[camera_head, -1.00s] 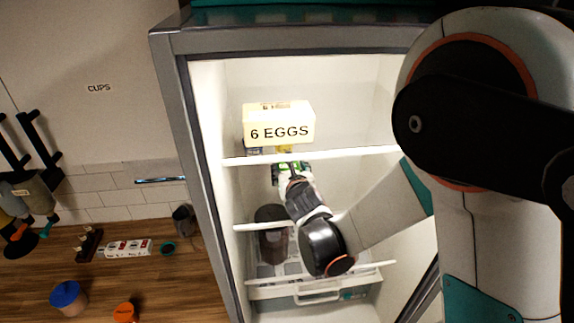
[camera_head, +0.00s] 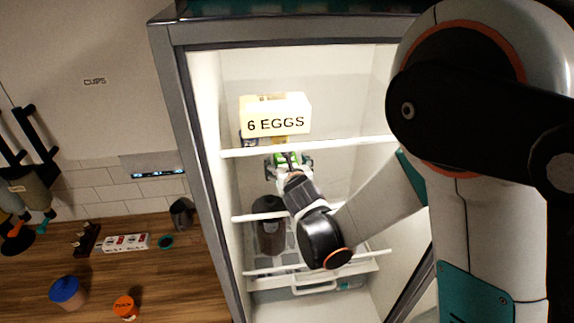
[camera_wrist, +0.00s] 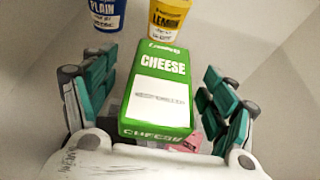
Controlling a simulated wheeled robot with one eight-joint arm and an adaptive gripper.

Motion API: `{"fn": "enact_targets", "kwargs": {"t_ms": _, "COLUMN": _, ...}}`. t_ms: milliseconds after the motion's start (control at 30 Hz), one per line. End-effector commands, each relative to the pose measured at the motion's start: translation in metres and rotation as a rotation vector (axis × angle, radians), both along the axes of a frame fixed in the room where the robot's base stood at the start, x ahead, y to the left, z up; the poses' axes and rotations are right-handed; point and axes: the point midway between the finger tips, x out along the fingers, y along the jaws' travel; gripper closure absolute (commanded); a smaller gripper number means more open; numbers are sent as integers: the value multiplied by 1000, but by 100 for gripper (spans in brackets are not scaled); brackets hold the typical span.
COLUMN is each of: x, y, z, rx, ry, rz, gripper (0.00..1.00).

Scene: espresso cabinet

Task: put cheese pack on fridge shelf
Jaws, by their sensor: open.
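The cheese pack (camera_wrist: 160,85) is a green and white box labelled CHEESE. In the wrist view it sits between the spread fingers of my gripper (camera_wrist: 160,98), with a gap on each side. In the head view my gripper (camera_head: 288,166) is inside the open fridge, just below the upper fridge shelf (camera_head: 345,145). Only a little green of the pack (camera_head: 292,158) shows there. My gripper is open. The pack's underside is hidden, so its contact with a shelf is hard to see.
A 6 EGGS box (camera_head: 275,115) stands on the upper shelf. A blue PLAIN pot (camera_wrist: 107,14) and a yellow LEMON pot (camera_wrist: 168,18) stand behind the pack. A dark container (camera_head: 268,232) is lower left of my gripper. The fridge's left wall (camera_head: 207,130) is near.

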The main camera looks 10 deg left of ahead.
Motion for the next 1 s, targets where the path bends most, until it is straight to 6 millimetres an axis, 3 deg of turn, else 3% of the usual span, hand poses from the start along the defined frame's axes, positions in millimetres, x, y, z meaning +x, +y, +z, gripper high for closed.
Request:
{"fn": "enact_targets", "kwargs": {"t_ms": 600, "x": -96, "y": -27, "z": 37, "rx": -1, "ry": 1, "rz": 1, "gripper": 22}}
{"fn": "enact_targets", "kwargs": {"t_ms": 1000, "x": -108, "y": -31, "z": 41, "rx": 0, "ry": 0, "rz": 0, "gripper": 22}}
